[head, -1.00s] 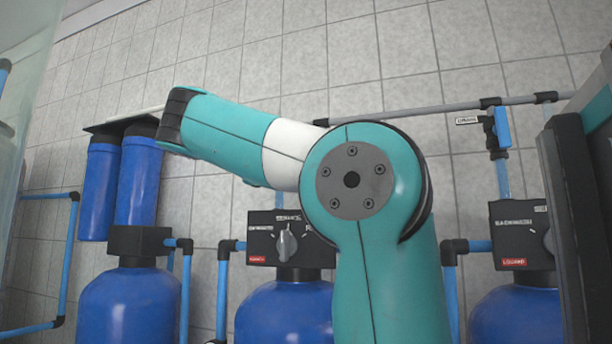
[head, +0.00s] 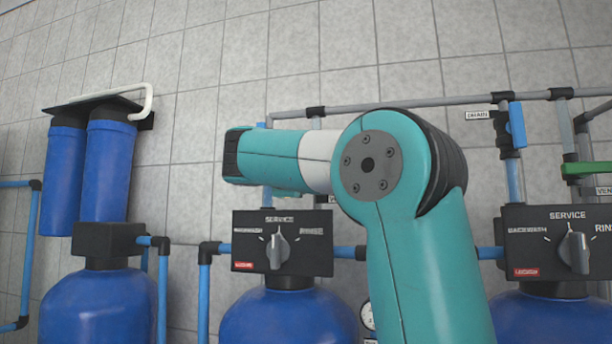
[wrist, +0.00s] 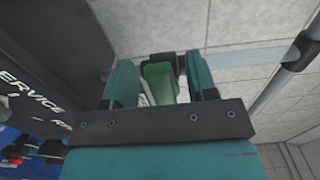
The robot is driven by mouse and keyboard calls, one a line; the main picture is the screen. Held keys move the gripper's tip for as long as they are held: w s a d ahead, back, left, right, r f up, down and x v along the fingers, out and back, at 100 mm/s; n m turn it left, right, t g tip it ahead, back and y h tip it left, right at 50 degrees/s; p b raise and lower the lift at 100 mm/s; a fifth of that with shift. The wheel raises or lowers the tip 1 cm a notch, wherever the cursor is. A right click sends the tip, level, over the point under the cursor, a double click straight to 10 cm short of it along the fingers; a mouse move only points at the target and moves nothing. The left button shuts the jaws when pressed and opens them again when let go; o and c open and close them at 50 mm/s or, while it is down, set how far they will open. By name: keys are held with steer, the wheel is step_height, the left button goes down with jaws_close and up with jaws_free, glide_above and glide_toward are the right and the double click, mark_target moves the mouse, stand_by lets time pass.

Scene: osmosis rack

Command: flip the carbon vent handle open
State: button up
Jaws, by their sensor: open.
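In the wrist view, a green handle (wrist: 158,84) lies between the two teal fingers of my gripper (wrist: 162,66), near a dark pipe fitting. The gripper is open around the handle; I cannot tell whether either finger touches it. In the head view, my gripper is hidden behind my arm. A vent label there is partly covered by my arm, and no handle shows beside it. Another green handle (head: 588,168) sits at the right edge, with a vent label below it, on a grey pipe.
A middle control box (head: 282,242) and a right control box (head: 558,242) sit on blue tanks. A blue drain handle (head: 516,125) is at upper right. Twin blue filters (head: 105,175) hang at left. In the wrist view, a dark control box (wrist: 60,60) stands close at left and a grey pipe (wrist: 285,80) at right.

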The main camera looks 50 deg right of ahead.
steer(key=shift+d, duration=0.25)
steer(key=shift+s, duration=0.1)
steer(key=c, duration=0.9)
steer(key=shift+f, duration=0.15)
steer(key=n+b, duration=0.1)
steer(key=f+n+b, duration=0.1)
steer(key=n+b, duration=0.1)
steer(key=shift+f, duration=0.15)
steer(key=n+b, duration=0.1)
steer(key=n, duration=0.1)
steer(key=n+b, duration=0.1)
steer(key=n, duration=0.1)
steer(key=f+n, duration=0.1)
steer(key=shift+s+d+f+n+b, duration=0.1)
steer(key=shift+s+d+n+b, duration=0.1)
steer(key=shift+s+n+b, duration=0.2)
steer(key=n, duration=0.3)
steer(key=s+n+b, duration=0.1)
steer(key=shift+d+f+n, duration=0.2)
steer(key=shift+f+n, duration=0.1)
steer(key=shift+f, duration=0.05)
steer(key=shift+s+d+f+n, duration=0.1)
steer(key=shift+s+n, duration=0.1)
steer(key=shift+n, duration=0.55)
steer(key=shift+s+d+r+n, duration=0.1)
steer(key=shift+s+n, duration=0.1)
steer(key=shift+n, duration=0.5)
steer(key=shift+s+d+f+n, duration=0.1)
steer(key=shift+s+n, duration=0.1)
steer(key=shift+n, duration=0.55)
